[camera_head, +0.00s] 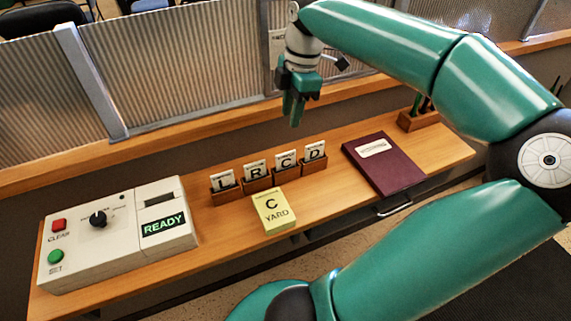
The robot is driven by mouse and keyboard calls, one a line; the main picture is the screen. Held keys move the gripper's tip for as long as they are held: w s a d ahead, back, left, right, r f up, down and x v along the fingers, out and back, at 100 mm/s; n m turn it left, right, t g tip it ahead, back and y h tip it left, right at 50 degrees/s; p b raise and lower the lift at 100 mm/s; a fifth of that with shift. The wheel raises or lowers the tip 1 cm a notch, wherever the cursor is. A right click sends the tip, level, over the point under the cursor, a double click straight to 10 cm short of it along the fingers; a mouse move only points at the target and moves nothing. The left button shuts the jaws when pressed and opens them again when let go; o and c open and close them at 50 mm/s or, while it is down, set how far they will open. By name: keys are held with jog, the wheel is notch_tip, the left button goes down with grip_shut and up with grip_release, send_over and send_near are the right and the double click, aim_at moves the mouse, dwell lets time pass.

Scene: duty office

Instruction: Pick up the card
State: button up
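A yellow card or pad marked "C YARD" (272,210) lies on the wooden desk, in front of the holders. Several white cards stand upright in small wooden holders behind it: the L card (223,181), the R card (255,170), the C card (286,161) and the D card (314,151). My gripper (293,110) hangs above and behind the card row, pointing down, apart from all the cards. Nothing shows in it. Its fingers overlap from this angle, so their opening cannot be told.
A control box with a lit READY sign (164,225) stands on the desk at left. A maroon book (384,166) lies at right, with a wooden pen holder (418,120) beyond it. The corrugated partition (190,60) rises behind the desk. The desk (340,200) is bare between yellow card and book.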

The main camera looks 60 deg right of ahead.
aim_at(287, 153)
notch_tip(287, 153, down, 8)
jog(key=shift+w+a+f, duration=0.1)
jog(key=shift+a+f, duration=0.05)
jog(key=shift+f, duration=0.1)
jog(key=shift+w+a+f, duration=0.1)
jog(key=shift+a+f, duration=0.05)
jog(key=shift+f, duration=0.75)
jog(key=shift+w+a+f, duration=0.1)
jog(key=shift+a+f, duration=0.1)
jog(key=shift+f, duration=0.65)
jog(key=shift+a+f, duration=0.15)
jog(key=shift+f, duration=0.75)
grip_shut()
